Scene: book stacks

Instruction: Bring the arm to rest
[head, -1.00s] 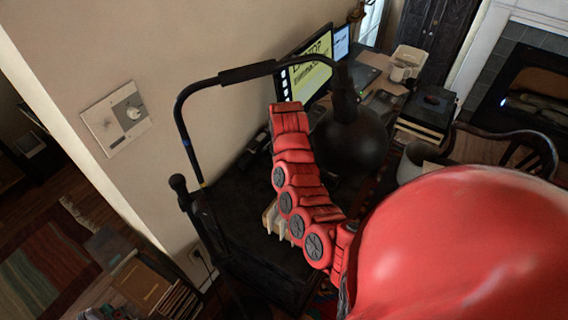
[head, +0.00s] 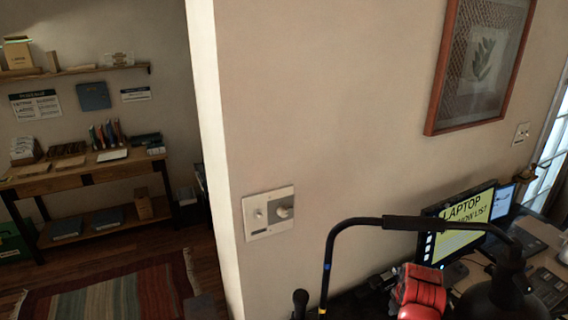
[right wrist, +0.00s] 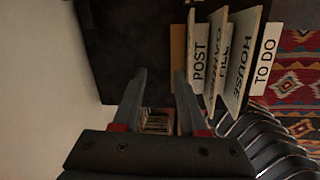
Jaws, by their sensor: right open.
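In the right wrist view my right gripper (right wrist: 160,78) is open, with its two grey fingers apart and nothing held between them. It points toward a dark surface, to the left of several upright labelled boards (right wrist: 240,65). A red part of my arm (head: 422,290) shows at the bottom of the head view, below the curved black lamp arm. The rest of that arm is out of frame. My left gripper is in neither current view.
A pale wall (head: 320,110) with a switch plate (head: 268,212) fills the middle. A black lamp (head: 390,222) and a monitor (head: 458,225) stand at lower right. A wooden desk (head: 85,178) is at far left beyond a striped rug (head: 110,295). Patterned carpet (right wrist: 295,70) lies at right.

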